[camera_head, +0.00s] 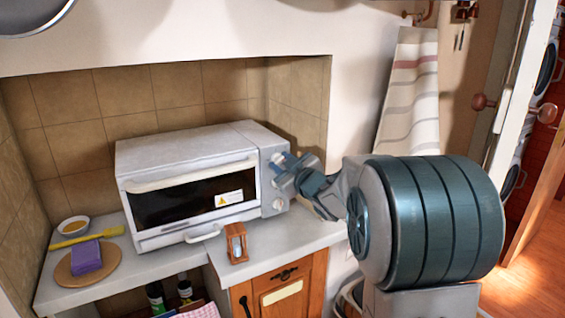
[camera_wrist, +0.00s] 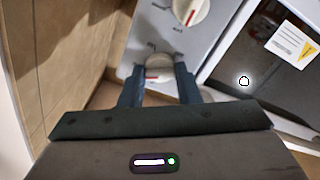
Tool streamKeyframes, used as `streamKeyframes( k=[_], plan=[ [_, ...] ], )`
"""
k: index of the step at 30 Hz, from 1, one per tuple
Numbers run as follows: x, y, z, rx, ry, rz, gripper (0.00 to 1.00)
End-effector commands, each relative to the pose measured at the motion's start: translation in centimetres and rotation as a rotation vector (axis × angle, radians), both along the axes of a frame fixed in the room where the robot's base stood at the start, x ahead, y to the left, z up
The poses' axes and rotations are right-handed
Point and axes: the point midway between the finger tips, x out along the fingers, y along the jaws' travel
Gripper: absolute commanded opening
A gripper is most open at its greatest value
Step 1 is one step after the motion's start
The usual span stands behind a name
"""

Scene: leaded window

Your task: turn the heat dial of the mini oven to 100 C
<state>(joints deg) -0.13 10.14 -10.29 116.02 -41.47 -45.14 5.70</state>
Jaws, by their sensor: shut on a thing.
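The white mini oven (camera_head: 190,150) stands on the counter with its door closed. Its grey control panel (camera_head: 271,158) is on the right side of the front. My gripper (camera_head: 282,166) is at the top dial of this panel. In the wrist view my gripper (camera_wrist: 159,86) has its blue fingers on either side of a white dial (camera_wrist: 158,64) with a red mark, and is shut on it. The fingers partly cover this dial and its printing is too small to read. Another white dial (camera_wrist: 188,10) with a red mark is beside it. A lower dial (camera_head: 278,206) is free.
A small wooden-framed hourglass (camera_head: 237,243) stands on the counter before the oven. To the left are a round board (camera_head: 75,273) with a purple sponge (camera_head: 87,259), a yellow utensil (camera_head: 85,238) and a bowl (camera_head: 73,226). A tiled wall (camera_wrist: 70,40) is close to the panel.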

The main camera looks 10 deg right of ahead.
Motion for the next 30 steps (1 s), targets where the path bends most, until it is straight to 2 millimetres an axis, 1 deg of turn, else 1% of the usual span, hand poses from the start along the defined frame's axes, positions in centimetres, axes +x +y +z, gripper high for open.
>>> streamKeyframes(
  k=[9,25,26,27,28,30],
  plan=[
    [0.0,-0.02,-0.05,0.116,0.039,0.0,0.07],
    [-0.01,-0.01,-0.11,0.138,0.047,-0.001,0.07],
    [-0.01,-0.01,-0.11,0.138,0.047,-0.001,0.32],
    [-0.01,-0.01,-0.11,0.138,0.047,-0.001,0.43],
    [-0.01,-0.01,-0.11,0.138,0.047,-0.001,0.52],
    [0.0,-0.02,-0.09,0.138,0.046,0.0,0.52]
  ],
)
